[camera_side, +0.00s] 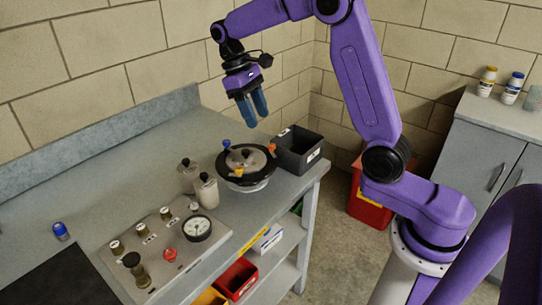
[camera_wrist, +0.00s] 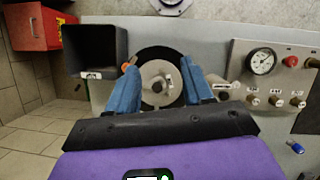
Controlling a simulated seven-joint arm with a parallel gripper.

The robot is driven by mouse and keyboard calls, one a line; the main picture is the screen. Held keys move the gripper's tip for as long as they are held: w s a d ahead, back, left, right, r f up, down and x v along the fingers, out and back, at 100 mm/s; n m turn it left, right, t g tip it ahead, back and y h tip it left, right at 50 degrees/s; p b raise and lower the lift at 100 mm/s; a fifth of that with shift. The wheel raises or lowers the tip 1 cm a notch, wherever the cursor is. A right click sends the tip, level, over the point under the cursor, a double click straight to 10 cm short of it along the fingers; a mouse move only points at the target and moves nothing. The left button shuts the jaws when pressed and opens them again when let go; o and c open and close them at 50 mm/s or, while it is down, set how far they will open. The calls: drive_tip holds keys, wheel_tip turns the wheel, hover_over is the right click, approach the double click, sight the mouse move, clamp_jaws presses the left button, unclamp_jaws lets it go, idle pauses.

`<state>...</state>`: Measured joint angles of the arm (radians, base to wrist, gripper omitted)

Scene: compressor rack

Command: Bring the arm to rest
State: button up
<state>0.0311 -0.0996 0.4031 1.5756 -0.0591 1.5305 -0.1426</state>
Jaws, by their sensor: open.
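My gripper (camera_side: 251,108) hangs above the bench (camera_side: 105,169), pointing down, with its two blue fingers apart and nothing between them. In the wrist view the fingers of my gripper (camera_wrist: 162,92) frame a round device with a black ring (camera_wrist: 160,55) and a pale metal centre. A clear gap shows between the fingertips and the device.
A dark grey bin (camera_side: 298,153) sits beside the device at the bench's end. A control panel (camera_side: 160,250) with a gauge (camera_side: 197,229) and several valves lies nearer the front. A blue-capped item (camera_side: 61,231) is on the bench. A red bin (camera_side: 368,205) stands on the floor.

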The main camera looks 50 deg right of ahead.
drive_tip(key=s+a+f+n+t, duration=0.15)
drive_tip(key=s+a+n, duration=0.25)
drive_tip(key=s, duration=0.6)
drive_tip(key=s+a+n+t, duration=0.2)
drive_tip(key=s+a+n, duration=0.1)
drive_tip(key=s, duration=0.6)
drive_tip(key=s+d+f+n+y, duration=0.1)
drive_tip(key=s+d+f+n, duration=0.1)
drive_tip(key=s, duration=0.8)
drive_tip(key=shift+s+d+f+n+t, duration=0.15)
drive_tip(key=shift+s+f+n+t, duration=0.15)
drive_tip(key=shift+n, duration=0.2)
drive_tip(key=shift+r, duration=0.1)
